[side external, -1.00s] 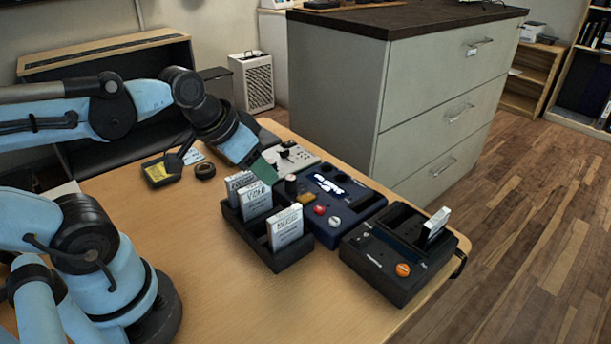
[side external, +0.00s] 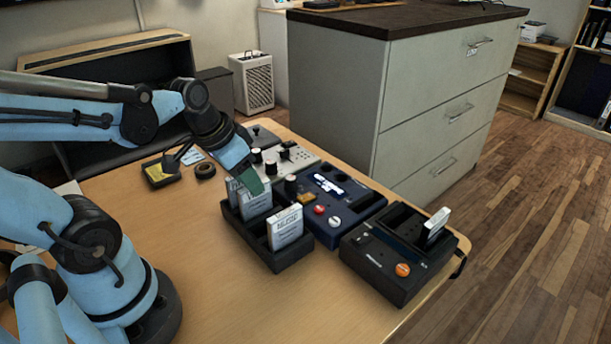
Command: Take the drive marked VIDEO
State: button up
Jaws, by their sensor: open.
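A black rack (side external: 262,250) on the desk holds three upright white drives: a back one (side external: 232,192), a middle one (side external: 255,205) and a front one (side external: 285,228). Their labels are too small and blurred to read surely, so I cannot tell which is marked VIDEO. My gripper (side external: 251,183) is open, pointing down with its green fingertips at the top of the middle drive and partly covering it. I cannot tell whether the fingers touch it. Another white drive (side external: 436,223) stands tilted in a black dock (side external: 385,285) with an orange button.
A dark blue box (side external: 350,195) with knobs and buttons stands right behind the rack, close to my gripper. A grey control box (side external: 298,157) is behind it. A yellow-topped item (side external: 160,172) and a dark roll (side external: 205,170) lie farther left. The desk's left front is clear.

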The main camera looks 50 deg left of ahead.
aim_at(256, 204)
jog(key=shift+x, duration=2.95)
jog(key=shift+d, duration=0.15)
grip_shut()
